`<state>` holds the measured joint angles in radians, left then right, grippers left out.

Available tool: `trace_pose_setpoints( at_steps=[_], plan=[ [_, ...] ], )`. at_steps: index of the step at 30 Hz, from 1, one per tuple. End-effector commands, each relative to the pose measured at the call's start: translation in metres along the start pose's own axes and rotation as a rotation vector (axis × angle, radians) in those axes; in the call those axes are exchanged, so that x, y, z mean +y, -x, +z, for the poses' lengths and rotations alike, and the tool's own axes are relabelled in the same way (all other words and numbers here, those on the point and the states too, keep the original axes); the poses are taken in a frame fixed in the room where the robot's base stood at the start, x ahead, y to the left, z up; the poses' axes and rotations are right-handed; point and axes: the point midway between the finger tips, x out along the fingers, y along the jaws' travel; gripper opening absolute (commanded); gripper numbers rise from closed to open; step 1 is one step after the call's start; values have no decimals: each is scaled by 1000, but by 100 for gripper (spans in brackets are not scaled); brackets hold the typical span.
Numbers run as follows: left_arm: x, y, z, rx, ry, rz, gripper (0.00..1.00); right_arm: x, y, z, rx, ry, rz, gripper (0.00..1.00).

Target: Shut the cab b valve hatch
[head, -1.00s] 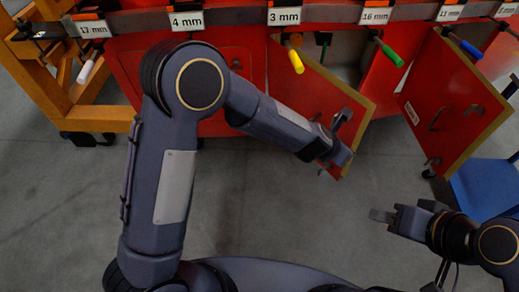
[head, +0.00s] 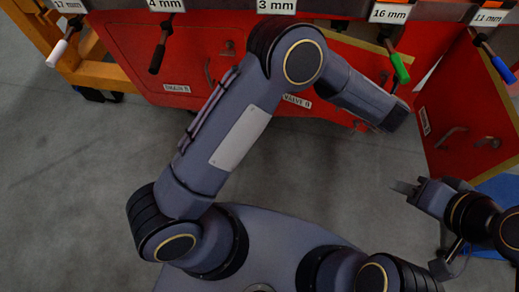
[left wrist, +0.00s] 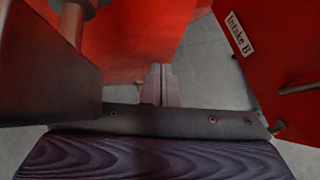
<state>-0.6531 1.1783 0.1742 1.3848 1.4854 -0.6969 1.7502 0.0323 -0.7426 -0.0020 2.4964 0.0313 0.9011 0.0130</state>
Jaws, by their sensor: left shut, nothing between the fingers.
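The cab b valve hatch (head: 325,112) is a red panel labelled "Valve B", low on the red cabinet in the head view. Its tan top edge (head: 352,42) slants outward at the right, so it stands partly open. My left forearm crosses in front and hides much of it. My left gripper (left wrist: 160,78) shows in the left wrist view, shut and empty, beside a red panel at the left; contact is unclear. In the head view it is mostly hidden behind my arm. My right gripper (head: 404,188) hangs apart over the floor; its finger gap is unclear.
The "Intake B" hatch (head: 462,105) stands wide open at the right, also in the left wrist view (left wrist: 270,50). The "Drain B" panel (head: 165,65) is at the left. Several tools with coloured handles hang above, including a green one (head: 400,68). Floor in front is clear.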

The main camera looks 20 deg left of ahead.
Motion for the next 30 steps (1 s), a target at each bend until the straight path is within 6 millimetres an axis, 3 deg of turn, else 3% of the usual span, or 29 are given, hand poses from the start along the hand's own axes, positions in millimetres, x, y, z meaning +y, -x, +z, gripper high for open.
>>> trace_pose_setpoints(
  at_steps=[26, 30],
  plan=[
    [0, -2, 2, 0, -1, -2, 0, 0, 0, 0, 0, 0, 0, 36],
    [0, 5, 2, 0, 0, -4, 0, 1, -2, 1, 0, 0, 0, 36]
  ],
)
